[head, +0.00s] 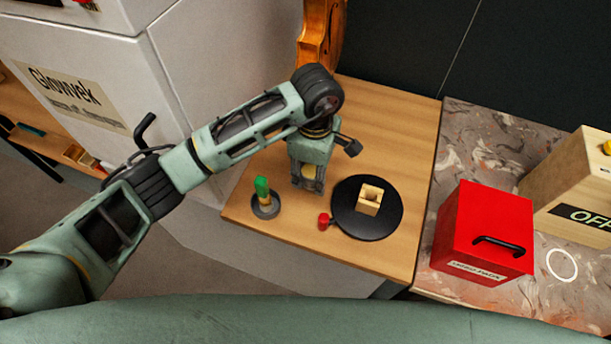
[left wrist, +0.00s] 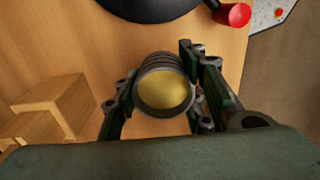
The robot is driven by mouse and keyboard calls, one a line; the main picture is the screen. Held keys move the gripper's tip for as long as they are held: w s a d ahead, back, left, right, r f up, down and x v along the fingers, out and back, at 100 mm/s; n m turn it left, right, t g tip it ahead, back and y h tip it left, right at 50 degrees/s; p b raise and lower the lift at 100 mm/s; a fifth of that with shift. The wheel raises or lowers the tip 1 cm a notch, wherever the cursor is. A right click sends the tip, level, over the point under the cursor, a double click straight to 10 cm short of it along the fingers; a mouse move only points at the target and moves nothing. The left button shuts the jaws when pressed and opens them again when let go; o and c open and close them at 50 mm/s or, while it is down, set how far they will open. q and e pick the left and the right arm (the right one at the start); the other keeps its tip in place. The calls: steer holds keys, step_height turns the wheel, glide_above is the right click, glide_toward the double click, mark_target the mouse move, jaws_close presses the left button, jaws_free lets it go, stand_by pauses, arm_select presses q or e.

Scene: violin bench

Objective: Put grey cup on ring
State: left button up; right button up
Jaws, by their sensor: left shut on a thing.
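The grey cup (left wrist: 150,65) shows in the left wrist view as a ribbed round cup with a yellow-gold inside. My left gripper (left wrist: 162,98) is shut on it, one finger on each side. In the head view my left gripper (head: 308,182) points down over the wooden bench top, and the cup is mostly hidden by it. I cannot tell whether the cup touches the wood. A thin white ring (head: 549,262) lies flat on the marbled top at the far right, well apart from the cup. My right gripper is not in view.
A black disc (head: 385,228) bears a small wooden box (head: 369,202). A red knob (head: 324,221) and a green-topped item (head: 262,190) are nearby. A red box (head: 480,235) stands between bench and ring; a wooden box (head: 575,190) stands behind. Wooden blocks (left wrist: 60,100) lie beside the gripper.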

mark_target(305, 183)
arm_select(q)
steer(key=shift+w+a+f, duration=0.2)
steer(key=shift+a+f, duration=0.3)
steer(key=shift+a, duration=0.3)
steer(key=shift+f+p, duration=0.6)
steer(key=shift+f, duration=1.5)
steer(key=shift+f, duration=0.1)
steer(key=o, duration=0.9)
steer(key=shift+f, duration=0.1)
steer(key=o, duration=0.5)
